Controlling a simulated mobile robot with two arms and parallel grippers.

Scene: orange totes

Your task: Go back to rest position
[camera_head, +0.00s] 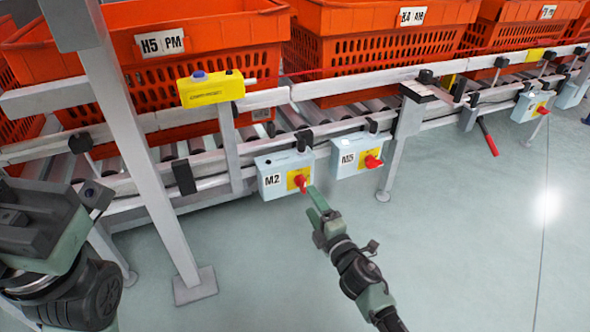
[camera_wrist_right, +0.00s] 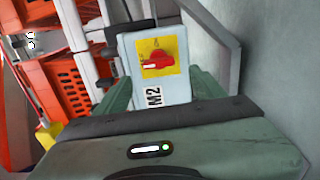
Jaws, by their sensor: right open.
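My right gripper (camera_head: 320,200) is open and empty, with its green fingers just below and right of the M2 box (camera_head: 283,172). This box is pale blue with a yellow plate and a red rotary knob (camera_head: 301,182). In the right wrist view the M2 box (camera_wrist_right: 155,80) and its red knob (camera_wrist_right: 158,60) show ahead, between the green fingers. A small gap seems to lie between fingertips and knob; contact cannot be told for sure. Part of my left arm (camera_head: 50,250) fills the lower left; its fingers do not show.
A similar M5 box (camera_head: 357,155) hangs beside M2 on the conveyor frame (camera_head: 225,150). Orange totes (camera_head: 200,60) stand on the rollers behind. A grey post (camera_head: 140,140) rises near my left arm. The floor (camera_head: 470,250) at the right is clear.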

